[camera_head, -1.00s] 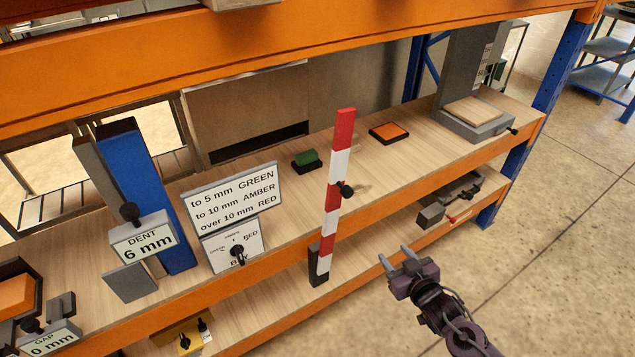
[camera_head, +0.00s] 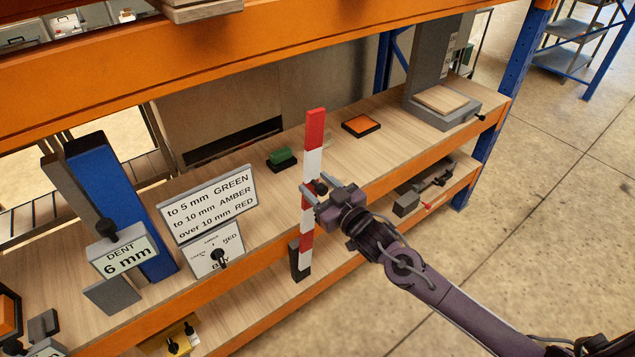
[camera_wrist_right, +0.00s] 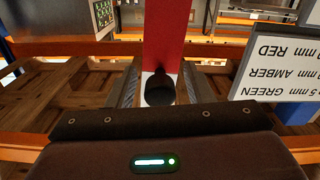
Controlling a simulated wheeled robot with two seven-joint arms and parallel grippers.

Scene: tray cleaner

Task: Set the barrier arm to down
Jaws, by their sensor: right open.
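The barrier arm (camera_head: 314,160) is a red and white striped bar standing upright at the shelf's front edge, its foot by a dark block (camera_head: 299,262). A black knob (camera_head: 320,188) sticks out from its middle. My right gripper (camera_head: 313,198) is at the knob, coming from the right. In the right wrist view the open fingers of my right gripper (camera_wrist_right: 160,88) stand on either side of the black knob (camera_wrist_right: 160,92), with the red and white bar (camera_wrist_right: 166,35) behind it. I cannot tell whether a finger touches the knob. My left gripper is not in view.
A sign with colour limits (camera_head: 207,204) and a small dial panel (camera_head: 217,250) stand left of the bar. A DENT gauge reading 6 mm (camera_head: 124,256) is further left. A green block (camera_head: 282,158) and an orange pad (camera_head: 361,125) lie behind. The floor at right is clear.

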